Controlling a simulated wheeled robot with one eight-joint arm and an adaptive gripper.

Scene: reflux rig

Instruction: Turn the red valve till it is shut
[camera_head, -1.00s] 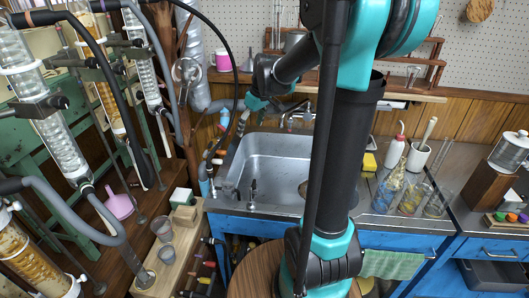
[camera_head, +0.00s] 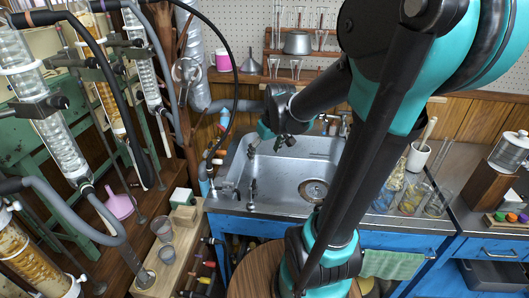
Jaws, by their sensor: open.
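My gripper (camera_head: 269,143) hangs over the back left of the sink, below its teal wrist. Its fingers are apart, small in view, and touch nothing that I can make out. I cannot pick out the red valve for certain. Small orange-red fittings (camera_head: 208,153) show on the hose and pipe at the sink's left side, to the left of my gripper. Several small coloured handles (camera_head: 210,265) show low down, beside the blue cabinet. My arm crosses the right half of the sink and hides part of the counter behind.
The metal sink (camera_head: 285,178) is empty, with small taps (camera_head: 253,190) at its front left rim. A black hose (camera_head: 238,80) loops down left of my gripper. Glass columns (camera_head: 60,150) crowd the left. Glassware (camera_head: 412,197) stands on the right counter.

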